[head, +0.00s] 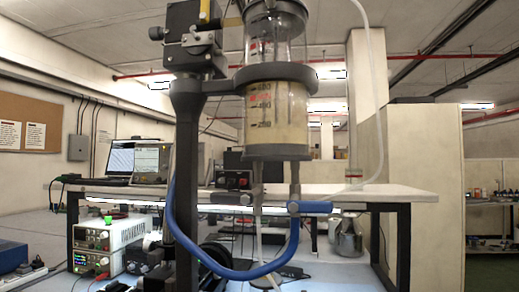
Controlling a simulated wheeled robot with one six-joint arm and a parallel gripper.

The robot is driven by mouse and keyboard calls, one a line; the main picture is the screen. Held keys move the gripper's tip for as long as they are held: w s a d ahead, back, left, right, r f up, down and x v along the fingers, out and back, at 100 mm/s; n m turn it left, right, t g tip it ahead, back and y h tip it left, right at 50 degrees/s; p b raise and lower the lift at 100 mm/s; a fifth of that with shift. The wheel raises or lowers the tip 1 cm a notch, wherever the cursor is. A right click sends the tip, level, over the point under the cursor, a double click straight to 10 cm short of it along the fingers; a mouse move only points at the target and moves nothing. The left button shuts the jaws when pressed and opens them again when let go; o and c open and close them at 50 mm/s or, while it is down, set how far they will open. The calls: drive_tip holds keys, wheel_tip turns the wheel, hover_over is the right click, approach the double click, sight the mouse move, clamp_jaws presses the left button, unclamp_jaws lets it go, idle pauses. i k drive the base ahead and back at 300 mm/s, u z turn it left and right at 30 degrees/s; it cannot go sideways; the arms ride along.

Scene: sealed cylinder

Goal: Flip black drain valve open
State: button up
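A clear cylinder (277,112) with black and red scale marks holds a cloudy tan liquid. It hangs upright from a dark clamp ring (276,73) on a black column (187,150). Two outlet stems come down from its dark base (276,152). The right stem has a grey fitting (294,207) with a short blue part (316,207) beside it, and a blue hose (215,268) loops to it from the left. The left stem has a small grey fitting (257,210) over a pale tube. I cannot clearly make out a black drain valve handle or its position. My gripper is not in view.
A bench (396,192) with dark legs stands behind the cylinder, with a laptop (120,160) at left. A white power supply (105,244) stands low at left. A metal can (346,240) stands at right. Clear tubing (377,100) arches down at right.

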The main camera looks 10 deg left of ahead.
sight(229, 198)
drive_tip(key=z, duration=0.85)
drive_tip(key=k, duration=0.95)
drive_tip(key=u, duration=1.35)
